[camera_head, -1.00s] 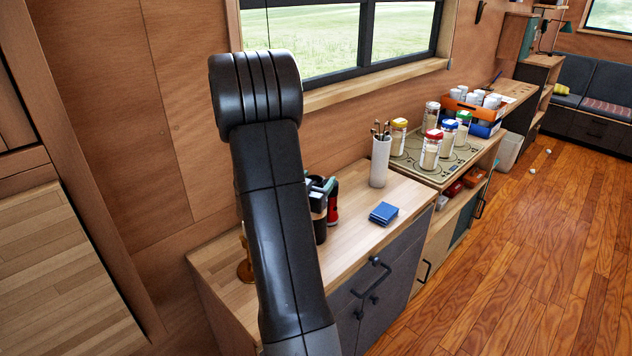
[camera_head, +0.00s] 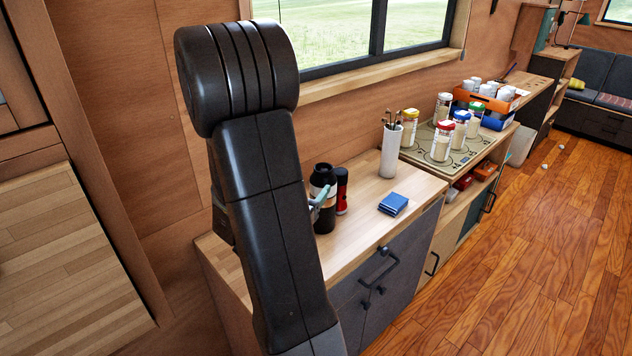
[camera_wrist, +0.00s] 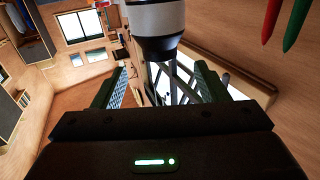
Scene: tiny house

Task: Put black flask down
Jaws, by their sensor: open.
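The black flask (camera_head: 323,200), with a pale and brown band, stands upright on the wooden counter (camera_head: 370,199). My gripper (camera_head: 316,207) is mostly hidden behind my arm; a greenish finger shows at the flask's left side. In the wrist view the flask (camera_wrist: 156,18) appears at the top, with its white band and dark end beyond the fingers. My gripper (camera_wrist: 160,78) is open there, with nothing between its fingers. Whether a finger still touches the flask cannot be told.
A red and black flask (camera_head: 342,190) stands close behind at the right. A white utensil holder (camera_head: 391,152) and blue stacked pads (camera_head: 393,204) are further right. Counter in front of the flask is clear.

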